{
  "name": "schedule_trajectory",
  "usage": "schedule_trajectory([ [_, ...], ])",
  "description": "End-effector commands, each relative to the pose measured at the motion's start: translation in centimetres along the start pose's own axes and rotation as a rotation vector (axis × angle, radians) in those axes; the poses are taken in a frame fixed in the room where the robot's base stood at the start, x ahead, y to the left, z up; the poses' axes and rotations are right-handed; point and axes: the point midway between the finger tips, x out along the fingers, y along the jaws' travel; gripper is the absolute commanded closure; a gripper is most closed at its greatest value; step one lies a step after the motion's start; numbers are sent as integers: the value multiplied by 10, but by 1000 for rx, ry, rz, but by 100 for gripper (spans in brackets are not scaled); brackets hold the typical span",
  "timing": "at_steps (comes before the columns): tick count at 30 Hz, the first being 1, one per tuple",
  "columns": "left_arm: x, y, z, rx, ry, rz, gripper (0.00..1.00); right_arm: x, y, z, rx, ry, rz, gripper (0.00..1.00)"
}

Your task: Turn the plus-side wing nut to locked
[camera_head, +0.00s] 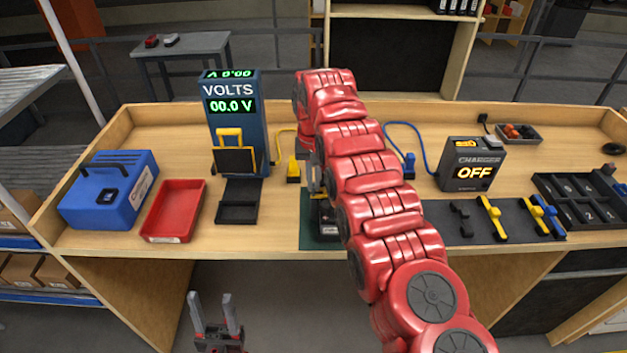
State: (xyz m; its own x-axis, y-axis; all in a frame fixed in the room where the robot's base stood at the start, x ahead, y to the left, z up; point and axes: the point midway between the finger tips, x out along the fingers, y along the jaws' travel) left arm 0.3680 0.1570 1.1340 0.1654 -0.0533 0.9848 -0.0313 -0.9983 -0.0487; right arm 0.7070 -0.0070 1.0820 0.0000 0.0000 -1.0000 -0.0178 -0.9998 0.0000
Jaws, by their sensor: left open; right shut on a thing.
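My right arm reaches across the middle of the bench, and its gripper (312,178) points down over a dark device (324,215) on a green mat (312,238). The arm covers most of the device, and the plus-side wing nut cannot be made out. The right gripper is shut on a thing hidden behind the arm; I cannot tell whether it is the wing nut. My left gripper (214,313) is open and empty, low in front of the bench's front edge.
A yellow connector (293,169) and a blue connector (408,166) stand beside the arm. A voltmeter reading 00.0 V (232,130), red tray (173,211) and blue case (109,190) are left. A charger reading OFF (471,165) and a black rack (580,200) are right.

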Motion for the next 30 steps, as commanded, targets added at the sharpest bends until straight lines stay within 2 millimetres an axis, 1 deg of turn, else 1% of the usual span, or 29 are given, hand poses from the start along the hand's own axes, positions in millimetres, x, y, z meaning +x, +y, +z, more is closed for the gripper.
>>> schedule_trajectory([
  [3,0,0,0,0,0,0,48,-1,0,0,0,1,0,100],
  [4,0,0,0,0,0,0,48,-1,0,0,0,1,0,89],
  [6,0,0,0,0,0,0,48,0,0,0,0,1,0,76],
  [9,0,0,0,0,0,0,48,0,0,0,0,1,0,61],
  [20,0,0,0,0,0,0,48,0,0,0,-2,-1,0,61],
  [23,0,0,0,0,0,0,48,0,0,0,-27,-1,0,61],
  [26,0,0,0,0,0,0,48,0,0,0,-103,-1,1,61],
  [30,0,0,0,0,0,0,48,0,-1,0,-292,-1,1,61],
])
